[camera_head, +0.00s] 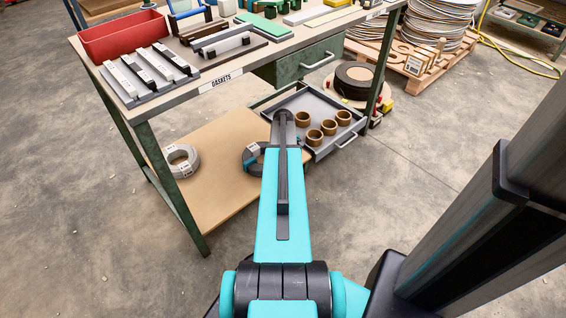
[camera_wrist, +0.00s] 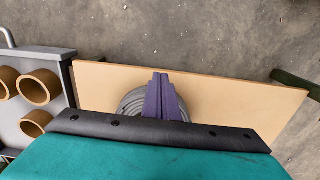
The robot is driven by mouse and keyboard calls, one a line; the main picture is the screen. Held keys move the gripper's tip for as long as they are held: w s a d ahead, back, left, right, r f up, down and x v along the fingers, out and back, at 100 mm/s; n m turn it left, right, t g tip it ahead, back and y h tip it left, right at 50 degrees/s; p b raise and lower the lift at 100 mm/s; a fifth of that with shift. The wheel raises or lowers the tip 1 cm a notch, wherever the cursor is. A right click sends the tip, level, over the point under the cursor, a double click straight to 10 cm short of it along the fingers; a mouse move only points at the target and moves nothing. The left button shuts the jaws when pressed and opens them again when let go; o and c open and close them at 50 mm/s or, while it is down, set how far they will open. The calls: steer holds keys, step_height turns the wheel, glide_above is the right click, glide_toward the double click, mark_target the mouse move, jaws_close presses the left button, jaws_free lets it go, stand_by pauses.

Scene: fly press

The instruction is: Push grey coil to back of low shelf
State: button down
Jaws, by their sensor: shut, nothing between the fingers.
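The grey coil (camera_wrist: 131,104) lies flat on the low wooden shelf (camera_wrist: 235,95) in the wrist view, partly hidden by my fingers and wrist body. My gripper (camera_wrist: 160,77) shows there as purple fingers, shut and empty, in front of the coil. I cannot tell whether they touch it. In the head view, my arm covers my fingers and much of a darker coil (camera_head: 250,157) on the low shelf (camera_head: 215,190). A paler coil with white tags (camera_head: 181,171) lies at the shelf's left end.
An open drawer (camera_head: 315,146) with several brown rings stands right of the shelf; it also shows in the wrist view (camera_wrist: 62,66). The workbench top (camera_head: 225,68) lies above, with green legs (camera_head: 175,190) at its corners. Floor in front is clear.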

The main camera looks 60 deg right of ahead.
steer(key=f+b, duration=0.1)
steer(key=f, duration=0.1)
steer(key=w+f+b, duration=0.1)
steer(key=f, duration=0.1)
steer(key=w+f+b, duration=0.1)
steer(key=f, duration=0.2)
steer(key=shift+d, duration=0.4)
steer(key=shift+w+d+r+b, duration=0.1)
steer(key=shift+w+d+b, duration=0.05)
steer(key=shift+w, duration=0.3)
steer(key=shift+w+d+r+b, duration=0.1)
steer(key=shift+w+b, duration=0.05)
steer(key=shift+w, duration=0.3)
